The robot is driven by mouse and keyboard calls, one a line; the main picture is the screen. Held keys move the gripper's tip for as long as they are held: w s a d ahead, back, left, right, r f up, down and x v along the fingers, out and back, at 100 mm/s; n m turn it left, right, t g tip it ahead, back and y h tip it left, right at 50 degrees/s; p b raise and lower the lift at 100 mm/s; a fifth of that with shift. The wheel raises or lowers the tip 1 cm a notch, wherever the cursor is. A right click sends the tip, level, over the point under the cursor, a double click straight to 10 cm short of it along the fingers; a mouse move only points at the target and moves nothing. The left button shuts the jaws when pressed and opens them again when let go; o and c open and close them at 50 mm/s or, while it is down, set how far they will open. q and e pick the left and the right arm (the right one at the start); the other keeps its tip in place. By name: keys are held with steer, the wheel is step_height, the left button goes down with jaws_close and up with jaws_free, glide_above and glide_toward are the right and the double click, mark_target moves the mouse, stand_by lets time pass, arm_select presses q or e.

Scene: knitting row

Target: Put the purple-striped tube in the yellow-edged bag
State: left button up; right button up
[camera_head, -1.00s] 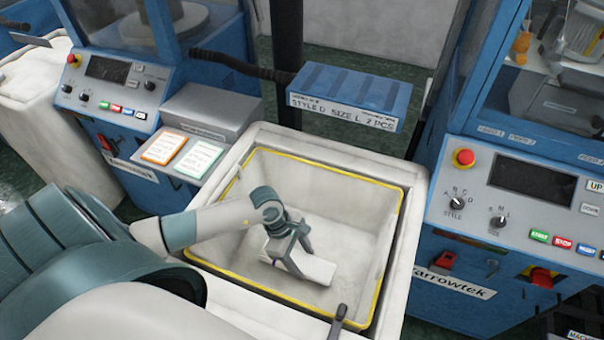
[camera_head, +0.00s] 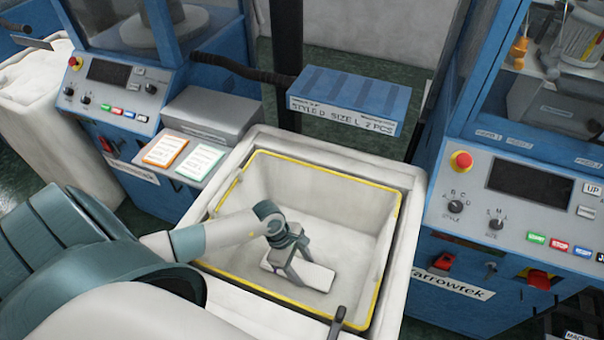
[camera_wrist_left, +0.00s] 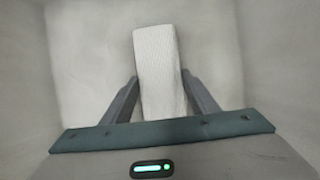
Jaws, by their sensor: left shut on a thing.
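The yellow-edged bag (camera_head: 372,177) is an open, pale, box-shaped bag with a yellow rim, in the middle of the head view. My left gripper (camera_head: 290,277) reaches down inside it. The gripper is shut on a flat white knitted tube (camera_head: 315,275), low in the bag near its floor. In the left wrist view, the tube (camera_wrist_left: 158,65) lies between the two fingers and extends away from them.
Blue machines with control panels (camera_head: 530,187) stand to the right and left. A blue labelled box (camera_head: 350,98) sits behind the bag. Orange and green cards (camera_head: 164,151) lie on a ledge at left.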

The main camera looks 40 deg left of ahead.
arm_select(q)
steer(key=shift+f, duration=0.15)
steer(key=o, duration=1)
steer(key=b+v, duration=0.3)
steer(key=v, duration=0.9)
